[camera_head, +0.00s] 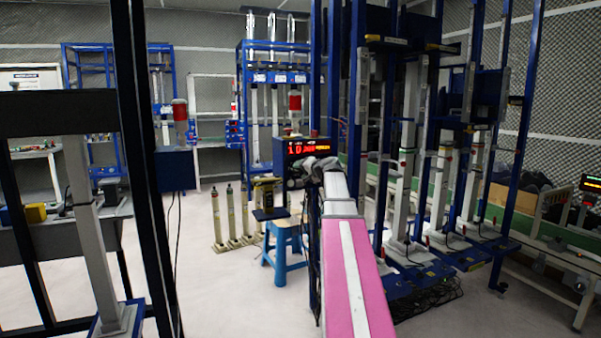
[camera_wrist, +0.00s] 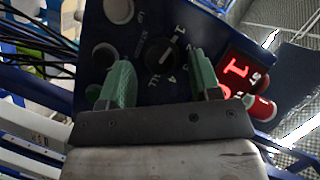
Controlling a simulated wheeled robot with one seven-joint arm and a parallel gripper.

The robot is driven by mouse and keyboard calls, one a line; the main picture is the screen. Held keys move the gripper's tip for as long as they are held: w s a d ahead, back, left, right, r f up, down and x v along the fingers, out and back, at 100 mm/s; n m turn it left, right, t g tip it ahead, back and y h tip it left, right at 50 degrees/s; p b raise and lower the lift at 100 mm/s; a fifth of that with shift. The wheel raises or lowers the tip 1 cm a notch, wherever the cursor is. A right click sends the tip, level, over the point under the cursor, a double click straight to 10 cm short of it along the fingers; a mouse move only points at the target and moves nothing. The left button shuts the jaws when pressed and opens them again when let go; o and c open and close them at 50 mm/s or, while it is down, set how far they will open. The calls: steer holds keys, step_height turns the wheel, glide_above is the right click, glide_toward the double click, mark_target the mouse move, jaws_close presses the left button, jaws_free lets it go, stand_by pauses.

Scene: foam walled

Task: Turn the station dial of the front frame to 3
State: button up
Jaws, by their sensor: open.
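The station dial (camera_wrist: 162,52) is a round black knob on the dark blue panel of a control box (camera_wrist: 140,22). Pale marks ring it; I can read a 4 and ALL, and what looks like a 1. I cannot tell which mark its pointer faces. My gripper (camera_wrist: 162,80) has two green fingers, apart and empty, one on each lower side of the dial. I cannot tell whether they touch the panel. In the head view the box (camera_head: 290,146) stands on the blue frame, with my gripper (camera_head: 308,170) in front, hiding its lower face.
A lit red display (camera_wrist: 238,72) and a red cylinder (camera_wrist: 262,108) are right of the dial. Round buttons (camera_wrist: 118,10) are left of it. A blue stool (camera_head: 283,245) stands below the box. Blue posts and cables crowd the right; the floor (camera_head: 235,295) at left centre is clear.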

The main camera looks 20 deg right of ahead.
steer(key=shift+w+a+f, duration=0.1)
steer(key=shift+w+a, duration=0.1)
steer(key=shift+w, duration=0.3)
steer(key=c, duration=0.9)
